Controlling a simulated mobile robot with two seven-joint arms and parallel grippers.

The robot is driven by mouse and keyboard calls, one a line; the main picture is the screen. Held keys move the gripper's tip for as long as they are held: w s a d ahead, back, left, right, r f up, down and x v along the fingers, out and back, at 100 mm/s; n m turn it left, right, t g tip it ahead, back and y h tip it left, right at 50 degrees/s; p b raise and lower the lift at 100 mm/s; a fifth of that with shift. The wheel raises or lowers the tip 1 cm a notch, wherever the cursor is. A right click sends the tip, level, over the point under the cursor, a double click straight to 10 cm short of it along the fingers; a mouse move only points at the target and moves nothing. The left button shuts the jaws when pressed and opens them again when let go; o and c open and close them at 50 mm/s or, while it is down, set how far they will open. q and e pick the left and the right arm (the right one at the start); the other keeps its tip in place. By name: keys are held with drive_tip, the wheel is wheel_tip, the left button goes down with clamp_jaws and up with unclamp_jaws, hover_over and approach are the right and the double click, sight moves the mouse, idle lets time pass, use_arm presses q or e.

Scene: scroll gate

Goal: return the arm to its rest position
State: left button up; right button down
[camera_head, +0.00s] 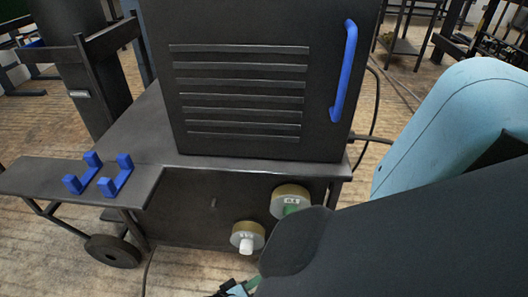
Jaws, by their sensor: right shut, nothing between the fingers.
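My right arm comes in from the right, light blue and dark, and covers the lower right of the head view. A small part of my right gripper (236,288) shows at the bottom edge, below the dark arm link. It is shut and empty, apart from the cart, with most of it cut off or hidden. My left gripper is not in view.
A black cabinet (240,62) with slats and a blue handle (345,72) stands on a dark wheeled cart (185,200). Two round fittings (248,237) stick out of its front, one partly behind my arm. Blue brackets (116,175) sit left.

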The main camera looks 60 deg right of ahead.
drive_tip(key=shift+w+a+r, duration=0.1)
drive_tip(key=shift+w+a, duration=0.1)
drive_tip(key=shift+a, duration=0.25)
idle(0.3)
drive_tip(key=shift+r, duration=0.1)
